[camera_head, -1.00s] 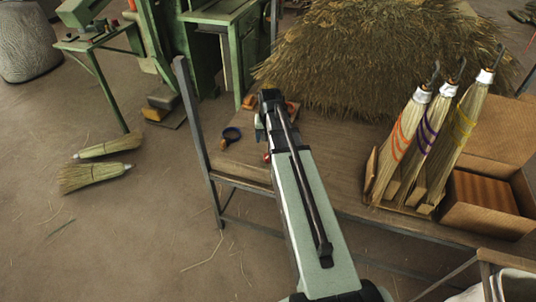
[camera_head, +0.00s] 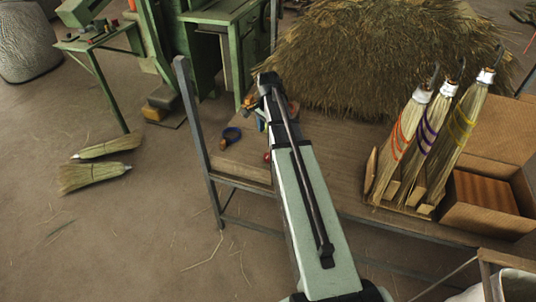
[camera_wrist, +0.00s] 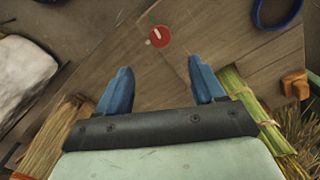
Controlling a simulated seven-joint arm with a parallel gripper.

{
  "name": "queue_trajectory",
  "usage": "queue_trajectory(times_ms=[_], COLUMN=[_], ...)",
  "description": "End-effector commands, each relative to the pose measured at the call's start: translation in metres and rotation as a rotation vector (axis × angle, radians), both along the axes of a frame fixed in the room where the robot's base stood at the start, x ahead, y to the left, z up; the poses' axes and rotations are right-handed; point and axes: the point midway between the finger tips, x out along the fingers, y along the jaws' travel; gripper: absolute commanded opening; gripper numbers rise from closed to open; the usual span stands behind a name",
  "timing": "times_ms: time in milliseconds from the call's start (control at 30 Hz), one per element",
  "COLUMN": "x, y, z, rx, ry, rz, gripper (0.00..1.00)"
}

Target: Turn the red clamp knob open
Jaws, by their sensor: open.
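The red clamp knob (camera_wrist: 158,37) is a small round red disc with a pale mark across it. It lies beyond my fingertips in the wrist view, roughly between the lines of the two fingers and apart from them. In the head view only a small red bit of the knob (camera_head: 267,157) shows beside my arm. My gripper (camera_wrist: 159,66) has two blue fingers spread apart with nothing between them. In the head view my arm hides most of the gripper and the surface under it.
A large straw pile (camera_head: 370,50) stands behind. Several upright brooms (camera_head: 435,135) and a cardboard box (camera_head: 485,195) are at right. An orange block (camera_wrist: 293,82) shows in the wrist view.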

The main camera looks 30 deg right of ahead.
Motion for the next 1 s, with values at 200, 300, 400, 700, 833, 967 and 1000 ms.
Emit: queue_trajectory(times_ms=[200, 300, 400, 700, 833, 967, 1000], x=[0.0, 0.0, 0.0, 0.0, 0.0, 0.0, 0.0], y=[0.0, 0.0, 0.0, 0.0, 0.0, 0.0, 0.0], z=[-0.029, -0.044, -0.058, -0.101, -0.115, -0.124, -0.126], rx=[0.0, 0.001, 0.001, 0.0, 0.0, 0.0, 0.0], ry=[0.002, 0.001, 0.001, 0.0, 0.0, 0.0, 0.0], rz=[0.002, 0.002, 0.002, 0.003, 0.003, 0.003, 0.003], gripper=[0.68, 0.68, 0.68, 0.68, 0.68, 0.68, 0.68])
